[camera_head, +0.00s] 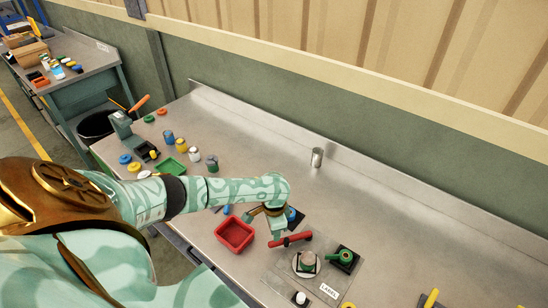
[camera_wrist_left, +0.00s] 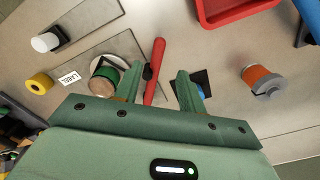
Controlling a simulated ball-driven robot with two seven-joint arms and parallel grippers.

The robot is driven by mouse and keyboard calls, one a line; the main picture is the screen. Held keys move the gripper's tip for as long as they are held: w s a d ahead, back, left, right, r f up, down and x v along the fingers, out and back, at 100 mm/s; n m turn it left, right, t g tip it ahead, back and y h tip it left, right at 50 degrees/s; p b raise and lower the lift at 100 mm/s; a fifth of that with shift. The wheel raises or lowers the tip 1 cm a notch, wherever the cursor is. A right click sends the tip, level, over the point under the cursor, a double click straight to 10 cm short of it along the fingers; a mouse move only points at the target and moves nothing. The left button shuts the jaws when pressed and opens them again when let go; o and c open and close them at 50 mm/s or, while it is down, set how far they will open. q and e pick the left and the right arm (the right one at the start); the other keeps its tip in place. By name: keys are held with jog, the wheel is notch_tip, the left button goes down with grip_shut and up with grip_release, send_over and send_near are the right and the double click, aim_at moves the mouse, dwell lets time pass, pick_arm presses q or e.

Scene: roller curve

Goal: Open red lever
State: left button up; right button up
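The red lever (camera_head: 290,240) is a short red bar on the panel on the workbench. In the left wrist view the red lever (camera_wrist_left: 156,65) runs lengthwise between my two green fingers. My left gripper (camera_head: 277,229) is just above and beside the lever's left end. In the left wrist view the left gripper (camera_wrist_left: 159,75) is open, with a gap on both sides of the lever; contact cannot be told. A round brown-topped part with a green rim (camera_wrist_left: 104,78) is beside the left finger. My right gripper is not in view.
A red tray (camera_head: 234,234) stands left of the lever. A green ring-shaped part on a black base (camera_head: 344,257) and a white label plate (camera_head: 328,290) are to the right. A metal cup (camera_head: 317,158) stands near the back wall. The bench's right middle is clear.

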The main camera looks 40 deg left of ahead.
pick_arm(q)
notch_tip(320, 180, up, 9)
jog(key=p, duration=0.1)
dwell(0.8)
